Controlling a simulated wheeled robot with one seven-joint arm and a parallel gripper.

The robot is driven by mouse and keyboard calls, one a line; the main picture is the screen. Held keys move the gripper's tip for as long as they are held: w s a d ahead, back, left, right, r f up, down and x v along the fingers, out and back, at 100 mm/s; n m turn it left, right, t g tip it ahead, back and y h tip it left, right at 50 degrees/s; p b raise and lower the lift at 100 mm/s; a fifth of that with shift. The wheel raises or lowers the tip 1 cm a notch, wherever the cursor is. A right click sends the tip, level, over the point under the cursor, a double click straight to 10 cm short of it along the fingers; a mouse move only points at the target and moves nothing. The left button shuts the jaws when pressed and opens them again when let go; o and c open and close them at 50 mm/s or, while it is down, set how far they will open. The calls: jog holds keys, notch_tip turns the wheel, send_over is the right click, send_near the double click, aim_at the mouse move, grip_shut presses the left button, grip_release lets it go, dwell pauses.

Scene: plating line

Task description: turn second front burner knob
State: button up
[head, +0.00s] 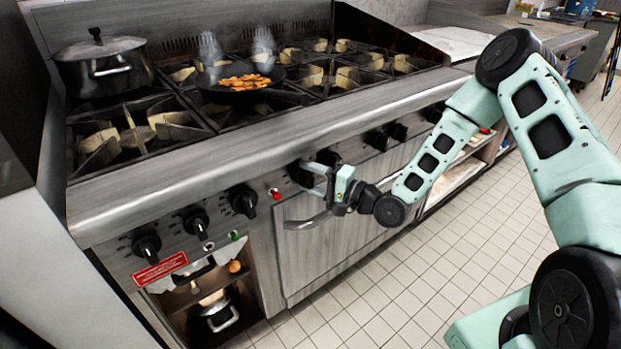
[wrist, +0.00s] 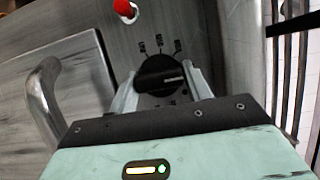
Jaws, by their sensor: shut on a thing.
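My gripper (head: 318,172) is at the stove's front panel in the head view, its two fingers reaching in to a black knob (head: 299,173). In the wrist view the same black knob (wrist: 160,76) sits between the fingertips of my gripper (wrist: 162,88), which are shut on it from both sides. A pale mark shows on the knob and short dark marks surround it on the panel. My gripper hides part of the knob in the head view.
Several other knobs (head: 243,200) line the panel. A red light (head: 275,194) and the oven door handle (head: 308,222) are close to my gripper. A pan with food (head: 243,82) and a lidded pot (head: 103,68) stand on the stove. The tiled floor (head: 440,262) in front is clear.

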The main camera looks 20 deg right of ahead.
jog(key=o, duration=0.9)
jog(key=v, duration=1.7)
jog(key=shift+s+d+b, duration=0.15)
jog(key=shift+d+b, duration=0.1)
jog(key=shift+b, duration=0.05)
jog(key=shift+a, duration=0.1)
